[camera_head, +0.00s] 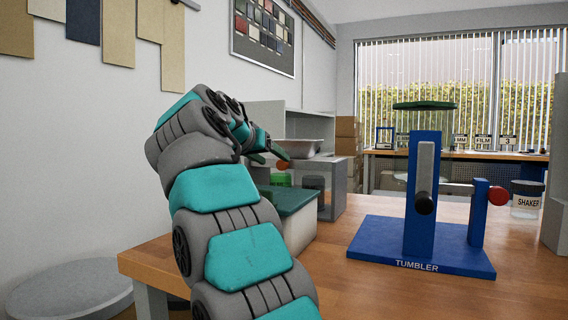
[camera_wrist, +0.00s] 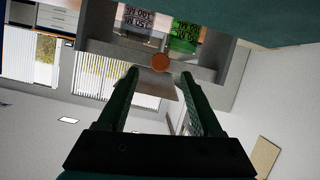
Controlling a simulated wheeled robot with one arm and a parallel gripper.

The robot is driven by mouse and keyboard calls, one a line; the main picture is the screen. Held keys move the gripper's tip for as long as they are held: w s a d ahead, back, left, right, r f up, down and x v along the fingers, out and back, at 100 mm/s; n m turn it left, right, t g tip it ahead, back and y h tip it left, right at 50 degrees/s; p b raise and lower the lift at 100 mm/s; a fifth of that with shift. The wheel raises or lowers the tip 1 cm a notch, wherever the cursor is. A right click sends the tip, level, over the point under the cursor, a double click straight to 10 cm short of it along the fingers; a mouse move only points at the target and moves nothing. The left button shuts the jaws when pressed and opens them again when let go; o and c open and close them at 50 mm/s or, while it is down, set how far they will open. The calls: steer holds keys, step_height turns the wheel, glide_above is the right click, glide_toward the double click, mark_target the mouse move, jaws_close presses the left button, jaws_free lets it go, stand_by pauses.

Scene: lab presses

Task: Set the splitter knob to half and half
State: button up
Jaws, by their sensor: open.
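My gripper (camera_head: 279,154) is at the knob. In the wrist view my gripper (camera_wrist: 158,75) is open, with the knob centred between and just past the fingertips. I cannot tell whether a finger touches it. The knob's pointer and scale cannot be made out.
A green-topped box (camera_head: 290,198) stands below my gripper. A blue tumbler stand (camera_head: 424,240) and a shaker jar (camera_head: 526,200) are on the right.

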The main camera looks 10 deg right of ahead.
mark_target(281, 164)
steer(key=x, duration=0.5)
jaws_close()
stand_by(0.5)
stand_by(0.9)
